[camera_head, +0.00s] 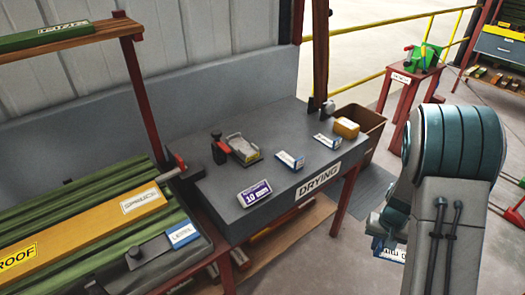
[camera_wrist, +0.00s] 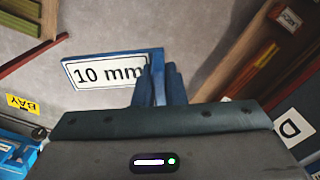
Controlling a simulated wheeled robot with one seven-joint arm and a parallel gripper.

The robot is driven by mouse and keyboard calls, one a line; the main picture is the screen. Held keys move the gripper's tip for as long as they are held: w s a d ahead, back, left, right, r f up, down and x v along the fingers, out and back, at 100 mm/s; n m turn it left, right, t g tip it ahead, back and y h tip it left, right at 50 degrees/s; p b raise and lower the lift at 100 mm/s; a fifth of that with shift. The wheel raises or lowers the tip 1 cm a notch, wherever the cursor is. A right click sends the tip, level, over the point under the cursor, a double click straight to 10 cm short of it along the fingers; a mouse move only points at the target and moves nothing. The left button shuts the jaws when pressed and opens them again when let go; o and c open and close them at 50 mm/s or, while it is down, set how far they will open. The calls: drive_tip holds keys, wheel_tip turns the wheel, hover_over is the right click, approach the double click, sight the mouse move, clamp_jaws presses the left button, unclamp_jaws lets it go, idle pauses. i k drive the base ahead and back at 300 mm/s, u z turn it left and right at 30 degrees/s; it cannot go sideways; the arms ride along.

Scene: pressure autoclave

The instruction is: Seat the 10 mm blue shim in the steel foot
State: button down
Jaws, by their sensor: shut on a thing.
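The blue shim (camera_wrist: 157,57) shows in the wrist view as a thin blue plate with a white tag reading "10 mm". My gripper (camera_wrist: 160,80) is shut on it, and the shim stands out beyond the fingertips, tilted slightly in the picture. In the head view my arm is at the right, and its wrist hides most of the gripper and shim. I cannot pick out the steel foot with certainty in either view.
Green bars (camera_head: 75,195) lie at left.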

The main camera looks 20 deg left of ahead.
sight(247, 152)
drive_tip(key=u, duration=0.85)
drive_tip(key=i, duration=0.15)
